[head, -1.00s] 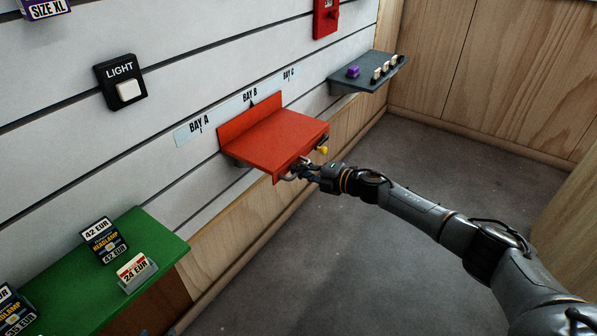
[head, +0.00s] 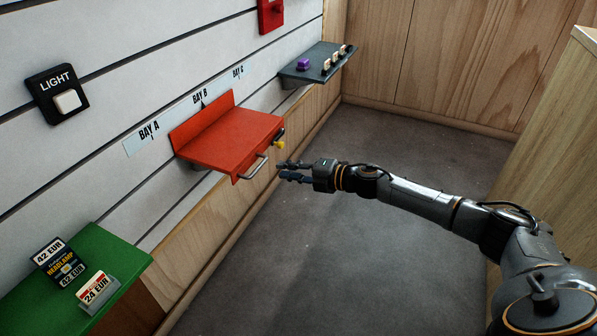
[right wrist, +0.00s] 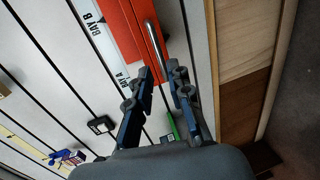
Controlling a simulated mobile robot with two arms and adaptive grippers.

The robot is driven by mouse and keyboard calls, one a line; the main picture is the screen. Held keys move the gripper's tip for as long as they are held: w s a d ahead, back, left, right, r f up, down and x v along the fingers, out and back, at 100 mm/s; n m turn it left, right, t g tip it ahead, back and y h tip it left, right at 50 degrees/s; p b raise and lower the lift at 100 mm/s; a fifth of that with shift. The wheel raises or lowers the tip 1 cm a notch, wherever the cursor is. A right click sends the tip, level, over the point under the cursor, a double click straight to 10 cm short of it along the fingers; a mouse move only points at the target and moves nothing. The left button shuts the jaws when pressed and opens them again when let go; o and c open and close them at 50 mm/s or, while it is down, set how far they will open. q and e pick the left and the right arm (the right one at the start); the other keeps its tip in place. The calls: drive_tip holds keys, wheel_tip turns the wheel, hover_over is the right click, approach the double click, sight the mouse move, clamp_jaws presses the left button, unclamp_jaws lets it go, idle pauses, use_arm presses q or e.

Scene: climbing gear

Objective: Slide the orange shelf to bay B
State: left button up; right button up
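The orange shelf (head: 236,138) is on the slatted wall, its back edge below the label strip (head: 143,140). A small dark pointer (head: 203,104) at its back edge lines up with the BAY B lettering (head: 200,96). The shelf has a grey bar handle (head: 254,167) on its front and a yellow knob (head: 279,144) at its right end. My right gripper (head: 281,172) is open and empty, a short way off the handle. In the right wrist view the handle (right wrist: 155,46) lies beyond the parted fingers (right wrist: 163,72). My left gripper is out of view.
A green shelf (head: 105,248) with a headlamp box and price tags is at lower left. A light switch (head: 57,94) is above. Floor around my right arm is clear.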

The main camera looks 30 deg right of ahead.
drive_tip(key=shift+v, duration=1.7)
